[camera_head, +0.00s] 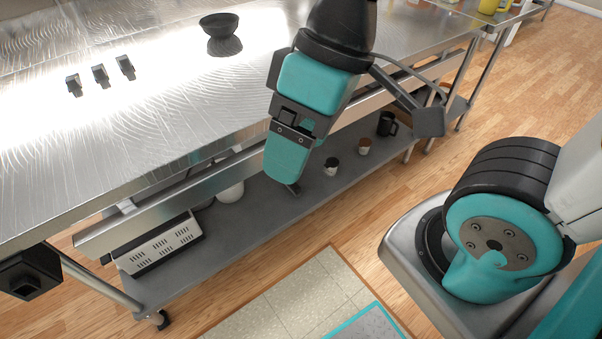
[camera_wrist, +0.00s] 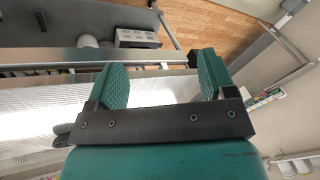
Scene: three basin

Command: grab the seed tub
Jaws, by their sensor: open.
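I cannot tell for certain which thing is the seed tub. Two small tubs stand on the grey lower shelf in the head view: a dark and white one (camera_head: 332,166) and a brown and white one (camera_head: 365,146). My gripper (camera_head: 289,184) points down in front of the steel counter's edge, to the left of both tubs and apart from them. In the wrist view my gripper (camera_wrist: 163,78) has its two teal fingers spread with nothing held between them. Neither small tub is clearly visible in the wrist view.
The steel counter (camera_head: 180,95) carries a black bowl (camera_head: 221,34). The grey lower shelf (camera_head: 262,212) holds a black mug (camera_head: 387,124), a white container (camera_head: 230,191) and a white vented appliance (camera_head: 158,246). Counter legs and the front rail border the shelf.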

